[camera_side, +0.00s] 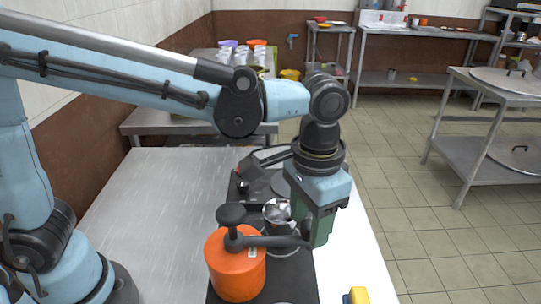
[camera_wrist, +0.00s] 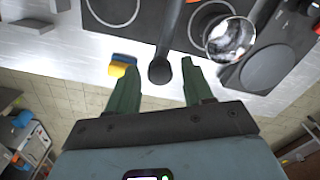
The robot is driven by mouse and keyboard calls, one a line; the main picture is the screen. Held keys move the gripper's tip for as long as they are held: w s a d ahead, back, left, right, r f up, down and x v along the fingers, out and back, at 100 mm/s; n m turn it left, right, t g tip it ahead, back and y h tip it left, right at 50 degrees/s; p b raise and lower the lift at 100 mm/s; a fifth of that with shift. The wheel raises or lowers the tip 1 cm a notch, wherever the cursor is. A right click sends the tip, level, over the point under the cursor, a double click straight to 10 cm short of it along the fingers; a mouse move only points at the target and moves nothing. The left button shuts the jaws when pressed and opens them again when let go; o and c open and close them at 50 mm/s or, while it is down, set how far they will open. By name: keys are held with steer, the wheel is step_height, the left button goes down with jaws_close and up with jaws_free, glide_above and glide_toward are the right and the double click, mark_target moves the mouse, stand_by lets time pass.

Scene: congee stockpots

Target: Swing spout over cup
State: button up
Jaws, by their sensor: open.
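An orange pot (camera_side: 236,265) stands at the front of the dark strip on the table, with a black knob on top. A black spout arm (camera_side: 275,241) runs from its top to the right, towards my gripper (camera_side: 314,238). In the wrist view the rounded end of the spout arm (camera_wrist: 160,70) lies between the two green fingers of my gripper (camera_wrist: 158,78), with gaps visible on both sides. The fingers are open. A shiny metal vessel (camera_side: 278,211), probably the cup, sits behind the spout arm; in the wrist view it (camera_wrist: 231,40) is right of the arm.
A yellow and blue block (camera_side: 356,296) lies at the table's front right; it shows beside the left finger in the wrist view (camera_wrist: 122,66). A dark device with a grey disc (camera_wrist: 264,68) stands beyond the metal vessel. The steel table (camera_side: 165,200) is clear on the left.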

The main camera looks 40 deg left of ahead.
steer(key=c, duration=0.6)
steer(key=shift+o, duration=0.2)
